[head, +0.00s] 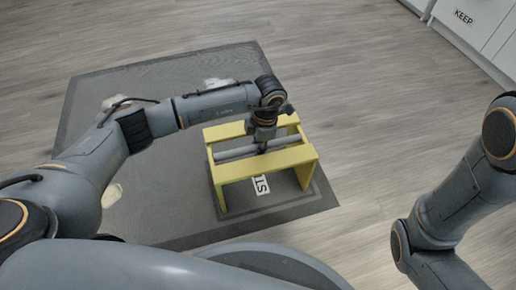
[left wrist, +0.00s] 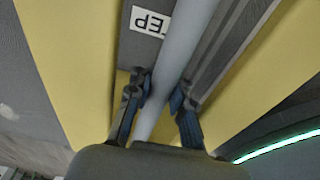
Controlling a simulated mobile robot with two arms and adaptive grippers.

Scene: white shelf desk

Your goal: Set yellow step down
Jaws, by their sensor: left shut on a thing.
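The yellow step (head: 268,165) stands upright over the dark mat, right of centre in the head view. A grey round bar (head: 236,152) runs across its open middle. My left gripper (head: 262,148) points down into the step and is shut on this bar. In the left wrist view the two fingers (left wrist: 160,92) lie on either side of the bar (left wrist: 183,45), between the yellow boards (left wrist: 75,65). A white label (head: 261,185) with partly hidden letters lies under the step. I cannot tell whether the feet touch the mat. My right gripper is out of view.
The dark grey mat (head: 160,190) lies on a wood-look floor. Pale lumps sit on it at the back (head: 216,83) and left (head: 111,195). White cabinets marked KEEP (head: 463,16) stand at the top right. The floor between mat and cabinets is clear.

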